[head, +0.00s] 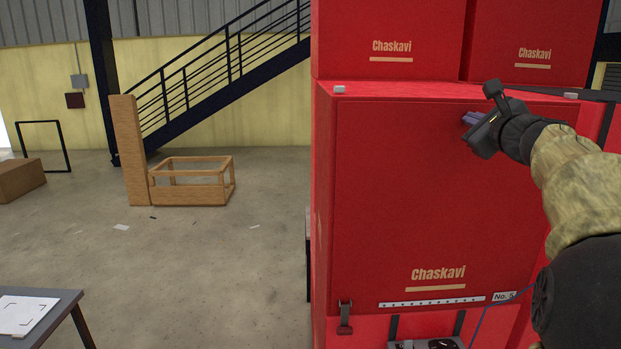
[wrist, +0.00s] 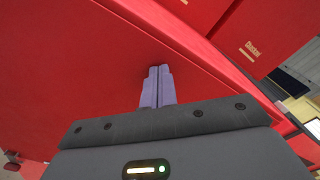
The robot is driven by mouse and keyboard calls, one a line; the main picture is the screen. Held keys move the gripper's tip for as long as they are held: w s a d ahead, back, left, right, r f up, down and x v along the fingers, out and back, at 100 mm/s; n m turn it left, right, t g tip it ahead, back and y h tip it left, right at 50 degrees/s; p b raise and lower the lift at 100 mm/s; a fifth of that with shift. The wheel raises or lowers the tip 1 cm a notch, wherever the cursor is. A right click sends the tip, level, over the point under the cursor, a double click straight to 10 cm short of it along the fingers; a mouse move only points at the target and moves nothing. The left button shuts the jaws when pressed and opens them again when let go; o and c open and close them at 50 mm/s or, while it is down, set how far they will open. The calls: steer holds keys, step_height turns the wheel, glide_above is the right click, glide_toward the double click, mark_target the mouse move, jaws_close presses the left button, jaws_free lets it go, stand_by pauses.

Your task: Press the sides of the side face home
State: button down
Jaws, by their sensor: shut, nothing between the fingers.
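The side face is a large red panel (head: 415,190) with "Chaskavi" lettering, set in the red lightbox frame (head: 322,200). In the head view its top edge lies just below the frame's top ledge. My gripper (head: 468,118) is at the upper right part of the panel, its fingers pointing at the face. In the wrist view the shut purple fingers (wrist: 158,84) have their tips at or very near the red surface (wrist: 80,60). I cannot tell whether they touch. Nothing is between the fingers. My arm hides the panel's right edge.
More red boxes (head: 390,38) stand on top. A latch (head: 345,318) hangs at the lower left, and a perforated white strip (head: 432,302) runs along the bottom. A table (head: 62,302) stands at the lower left. A wooden crate (head: 190,190) stands farther back. Open floor lies left of the lightbox.

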steer(key=shift+s, duration=0.1)
steer(key=shift+s+b, duration=0.65)
steer(key=shift+s, duration=0.65)
steer(key=s+b, duration=0.1)
steer(key=s, duration=0.3)
steer(key=shift+d, duration=0.1)
steer(key=shift+f, duration=0.1)
